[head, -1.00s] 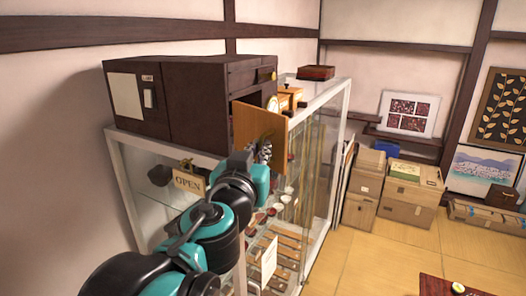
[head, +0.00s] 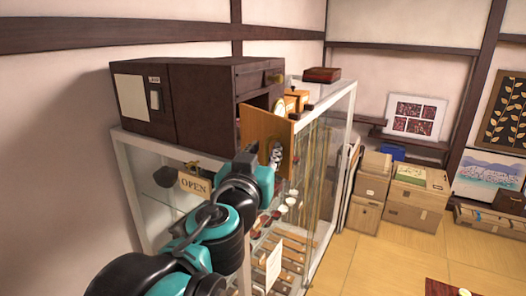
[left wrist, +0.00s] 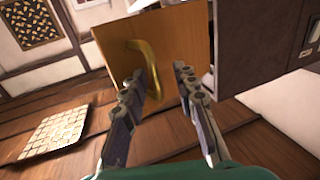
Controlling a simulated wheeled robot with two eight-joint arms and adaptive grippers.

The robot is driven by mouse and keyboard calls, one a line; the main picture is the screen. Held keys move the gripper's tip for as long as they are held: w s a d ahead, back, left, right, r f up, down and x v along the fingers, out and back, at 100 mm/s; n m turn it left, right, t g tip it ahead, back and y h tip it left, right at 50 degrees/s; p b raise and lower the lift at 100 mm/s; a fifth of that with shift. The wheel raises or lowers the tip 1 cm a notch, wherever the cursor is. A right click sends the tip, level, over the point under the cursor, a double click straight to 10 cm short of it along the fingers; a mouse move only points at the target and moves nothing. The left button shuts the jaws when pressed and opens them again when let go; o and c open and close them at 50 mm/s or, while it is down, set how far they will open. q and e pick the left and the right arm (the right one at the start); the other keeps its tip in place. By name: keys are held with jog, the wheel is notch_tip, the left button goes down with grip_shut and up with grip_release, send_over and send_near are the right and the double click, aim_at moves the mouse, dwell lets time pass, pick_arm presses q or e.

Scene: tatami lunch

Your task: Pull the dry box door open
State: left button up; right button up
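The dry box (head: 205,95) is a dark brown case on top of a glass display cabinet. Its orange-brown wooden door (head: 254,124) stands ajar, swung out from the front; part of the inside shows behind it. My left gripper (head: 277,156) is at the door's outer face. In the left wrist view the door (left wrist: 185,35) has a curved brass handle (left wrist: 150,58). The fingers of my left gripper (left wrist: 160,72) are apart, with the handle beside the left finger and partly in the gap. Contact cannot be told. My right gripper is not in view.
The glass cabinet (head: 335,130) holds several small items below the door. An OPEN sign (head: 195,186) hangs on its side. Small wooden boxes and a dark red box (head: 321,74) stand on top. Cardboard boxes (head: 415,195) are stacked right; the tatami floor (head: 385,250) is mostly clear.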

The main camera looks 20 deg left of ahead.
pick_arm(q)
jog(key=v, duration=0.7)
jog(key=shift+s, duration=0.2)
jog(key=shift+s, duration=0.1)
jog(key=shift+f, duration=0.1)
